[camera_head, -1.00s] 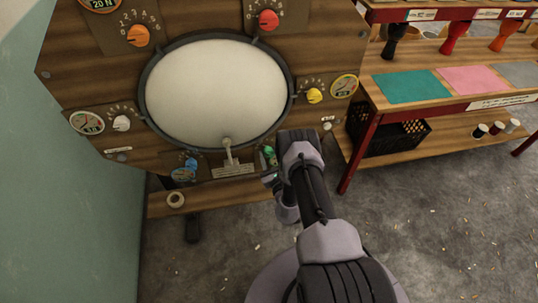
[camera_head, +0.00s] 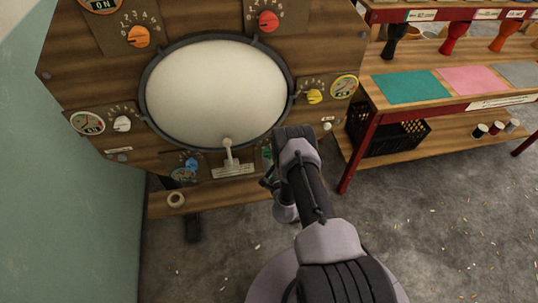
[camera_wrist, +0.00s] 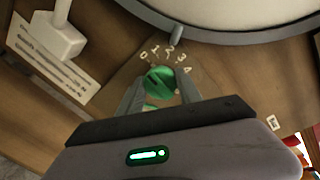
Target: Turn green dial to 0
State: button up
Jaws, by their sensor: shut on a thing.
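The green dial (camera_wrist: 158,82) is on the wooden panel in the wrist view, with white marks 0, 1, 2, 3 and 4 around its far side. A dark slot crosses its face; its slant seems to lie toward the 0 side, but I cannot tell the exact setting. My gripper (camera_wrist: 161,88) has one finger on each side of the dial and is shut on it. In the head view only a sliver of green (camera_head: 267,153) shows beside my arm; the dial's face and my fingertips are mostly hidden there.
The round pale drumhead (camera_head: 215,92) is just above the dial. A white lever (camera_head: 229,160) stands left of it. Orange, red, yellow, white and blue dials ring the drumhead. A shelf with coloured mats (camera_head: 412,87) is at the right.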

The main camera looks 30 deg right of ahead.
jog(key=shift+n, duration=0.3)
jog(key=shift+r, duration=0.1)
jog(key=o, duration=1.3)
jog(key=shift+d, duration=0.1)
jog(key=shift+o, duration=0.2)
jog(key=p+v, duration=0.9)
jog(key=v, duration=0.8)
jog(key=shift+s+a+p, duration=0.2)
jog(key=shift+a+p, duration=0.05)
jog(key=shift+p, duration=0.1)
